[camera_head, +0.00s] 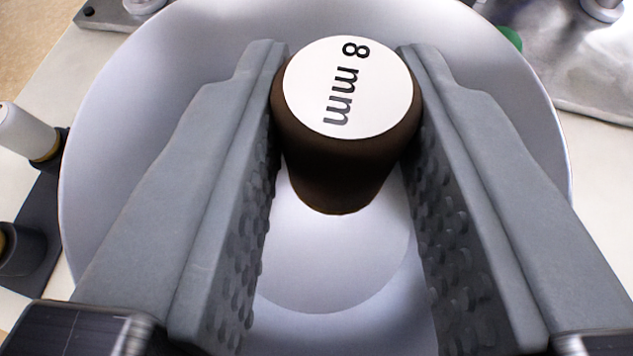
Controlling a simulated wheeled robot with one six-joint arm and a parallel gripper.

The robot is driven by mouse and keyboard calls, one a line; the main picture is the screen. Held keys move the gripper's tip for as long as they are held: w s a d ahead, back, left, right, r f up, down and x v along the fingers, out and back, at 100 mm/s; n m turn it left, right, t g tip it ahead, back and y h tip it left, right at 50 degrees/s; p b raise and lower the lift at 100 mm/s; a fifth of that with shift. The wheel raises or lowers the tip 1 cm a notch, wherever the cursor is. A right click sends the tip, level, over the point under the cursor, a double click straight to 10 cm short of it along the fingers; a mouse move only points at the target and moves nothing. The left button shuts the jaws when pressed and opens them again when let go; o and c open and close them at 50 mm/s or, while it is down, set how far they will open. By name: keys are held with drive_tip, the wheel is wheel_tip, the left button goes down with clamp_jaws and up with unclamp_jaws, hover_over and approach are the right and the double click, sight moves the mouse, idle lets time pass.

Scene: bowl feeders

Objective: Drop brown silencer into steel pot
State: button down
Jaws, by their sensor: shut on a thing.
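The brown silencer (340,172) is a dark brown tapered piece with a white round top marked "8 mm". My gripper (346,95) is shut on it, with one grey finger on each side near the fingertips. The silencer is held with its white top facing the camera. The steel pot (115,130) is a wide, round, smooth grey bowl that fills most of the view behind my gripper. The silencer appears over the bowl's inside, above its round floor. I cannot tell the exact height between them. My fingers hide parts of the bowl's left and right walls.
At the left edge, a white cylinder (24,132) and a dark cylindrical piece (20,250) sit at a dark holder. A metal plate (585,75) with fittings lies at the upper right. A pale surface shows around the bowl.

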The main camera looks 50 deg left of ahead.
drive_tip(key=c, duration=1.1)
unclamp_jaws()
drive_tip(key=shift+s+d, duration=0.1)
drive_tip(key=v, duration=1.7)
drive_tip(key=shift+d, duration=0.1)
drive_tip(key=s+a+r+m+t+h, duration=0.1)
drive_tip(key=s+a+r+t+h, duration=0.1)
drive_tip(key=s+a+r+t, duration=0.3)
drive_tip(key=s+r+m+t+h, duration=0.1)
drive_tip(key=r+t+h, duration=0.1)
drive_tip(key=r, duration=0.5)
drive_tip(key=s+a+r+m+t+h, duration=0.2)
drive_tip(key=s+a+r+t, duration=0.15)
drive_tip(key=r, duration=0.25)
drive_tip(key=s+a+f+m+g+h, duration=0.1)
drive_tip(key=s+f+m+h, duration=0.1)
drive_tip(key=s, duration=0.6)
drive_tip(key=s+a+f+m+g+h, duration=0.1)
drive_tip(key=s+a+f+m, duration=0.1)
drive_tip(key=s, duration=0.7)
wheel_tip(320, 180, down, 3)
drive_tip(key=shift+s+a+r+m+h, duration=0.1)
drive_tip(key=shift+s+a+m+h, duration=0.1)
drive_tip(key=shift+m+h, duration=0.35)
